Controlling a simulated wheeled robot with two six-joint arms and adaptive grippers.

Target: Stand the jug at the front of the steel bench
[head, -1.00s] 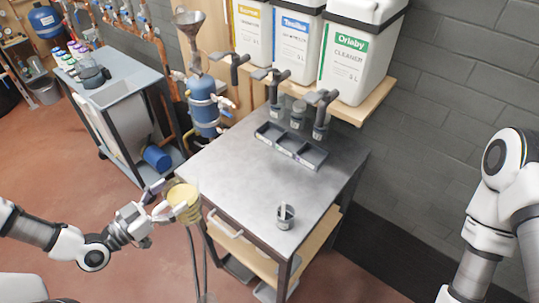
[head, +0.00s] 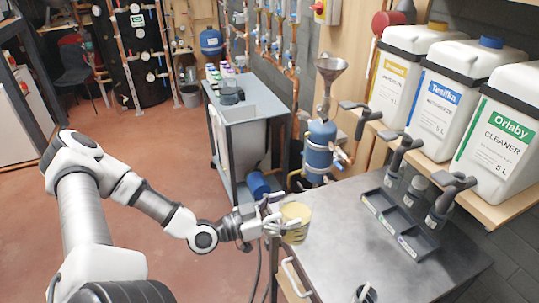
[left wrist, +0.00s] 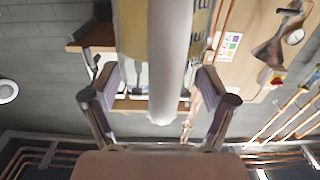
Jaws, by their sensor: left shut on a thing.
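The jug (head: 297,222) is a clear vessel with yellowish contents and looks roughly upright. My left gripper (head: 274,224) is shut on its handle. In the head view the jug overlaps the left edge of the steel bench (head: 345,225); its height above the top is hard to tell. In the left wrist view the jug's pale handle (left wrist: 170,60) stands between the fingers (left wrist: 160,110), with the yellow body (left wrist: 131,35) behind it.
A grey divided tray (head: 400,225) sits at the back of the bench, below several tapped canisters (head: 500,130). A blue vessel with a funnel (head: 320,150) is behind. The bench's middle is clear.

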